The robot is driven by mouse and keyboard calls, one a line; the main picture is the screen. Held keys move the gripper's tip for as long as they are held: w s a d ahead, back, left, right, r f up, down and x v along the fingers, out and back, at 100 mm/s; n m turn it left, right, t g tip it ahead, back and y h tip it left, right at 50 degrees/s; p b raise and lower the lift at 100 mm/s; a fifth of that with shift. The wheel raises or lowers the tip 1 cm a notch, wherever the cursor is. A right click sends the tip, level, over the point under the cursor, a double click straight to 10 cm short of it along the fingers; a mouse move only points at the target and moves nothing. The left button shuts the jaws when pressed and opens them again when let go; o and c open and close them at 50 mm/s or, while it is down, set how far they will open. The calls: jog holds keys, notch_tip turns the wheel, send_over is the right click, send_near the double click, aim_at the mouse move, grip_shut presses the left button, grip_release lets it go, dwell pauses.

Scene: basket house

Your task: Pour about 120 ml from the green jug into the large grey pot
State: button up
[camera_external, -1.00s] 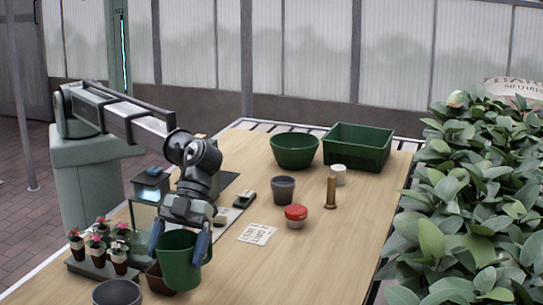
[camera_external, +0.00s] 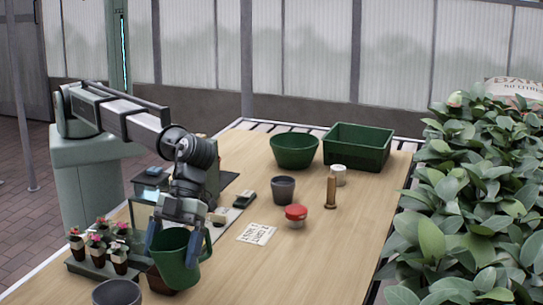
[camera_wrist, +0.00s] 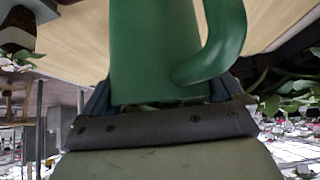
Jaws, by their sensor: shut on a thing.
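My gripper (camera_external: 180,236) is shut on the green jug (camera_external: 177,262), with a finger on each side of it. The jug is held above the near part of the table and is tilted a little, its handle toward the right. In the wrist view the green jug (camera_wrist: 155,50) fills the middle, with its handle at the right. A large grey pot (camera_external: 117,293) stands at the near left, cut off by the bottom edge of the picture. It is apart from the jug, to its left. The contents of the jug are hidden.
A brown pot (camera_external: 157,281) stands just behind the jug, partly hidden. Small flower pots (camera_external: 105,257) stand at the left. The right front table is clear.

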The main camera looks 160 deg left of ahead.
aim_at(154, 248)
jog(key=shift+w+d+r+y, duration=0.15)
jog(key=shift+d+r+y, duration=0.15)
jog(key=shift+d, duration=0.1)
jog(key=d+y, duration=0.1)
jog(key=d+f+g+y, duration=0.1)
jog(key=w+d+y, duration=0.1)
jog(key=shift+f+m+g+y, duration=0.3)
jog(key=shift+f+m, duration=0.05)
jog(key=shift+m, duration=0.05)
jog(key=shift+w+d+r+g+y, duration=0.15)
jog(key=shift+d+r+y, duration=0.1)
jog(key=shift+d+y, duration=0.25)
jog(key=shift+w+d+r+g+y, duration=0.15)
jog(key=shift+d+r+y, duration=0.15)
jog(key=shift+y, duration=0.3)
jog(key=shift+d+r+y, duration=0.2)
jog(key=shift+d+y, duration=0.05)
jog(key=shift+y, duration=0.15)
jog(key=shift+w+d+r+m+g+y+p, duration=0.1)
jog(key=shift+d+r+m+g+y+p, duration=0.2)
jog(key=shift+y+p, duration=0.4)
jog(key=shift+d+r+m+g+y+p, duration=0.1)
jog(key=shift+r+m+g+y+p, duration=0.2)
jog(key=shift+y, duration=0.6)
jog(key=shift+d+f+y, duration=0.15)
jog(key=shift+f+y, duration=0.15)
jog(key=shift+y, duration=0.2)
dwell(0.7)
